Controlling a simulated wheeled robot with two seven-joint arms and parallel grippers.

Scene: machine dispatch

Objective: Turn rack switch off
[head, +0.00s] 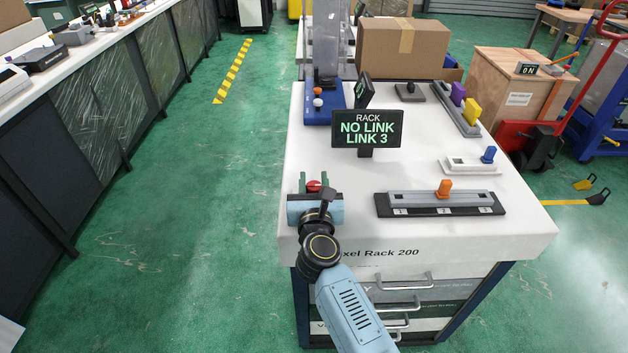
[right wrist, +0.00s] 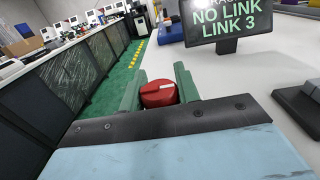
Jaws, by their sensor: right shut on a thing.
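The rack switch is a red round knob (head: 314,186) with a white pointer mark, at the left front of the white bench top. It also shows in the right wrist view (right wrist: 158,94). There its white mark points to the right. My right gripper (head: 314,179) has its two green fingers on either side of the knob and is shut on it. The base of the switch is hidden by the gripper body. A black display (head: 367,128) behind it reads "RACK NO LINK LINK 3". My left gripper is not in view.
A grey slider strip with an orange handle (head: 443,189) lies right of my gripper. A white block with a blue lever (head: 488,155) stands farther right. A blue base with a joystick (head: 318,103) is at the back left. Drawers with handles (head: 404,281) are below.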

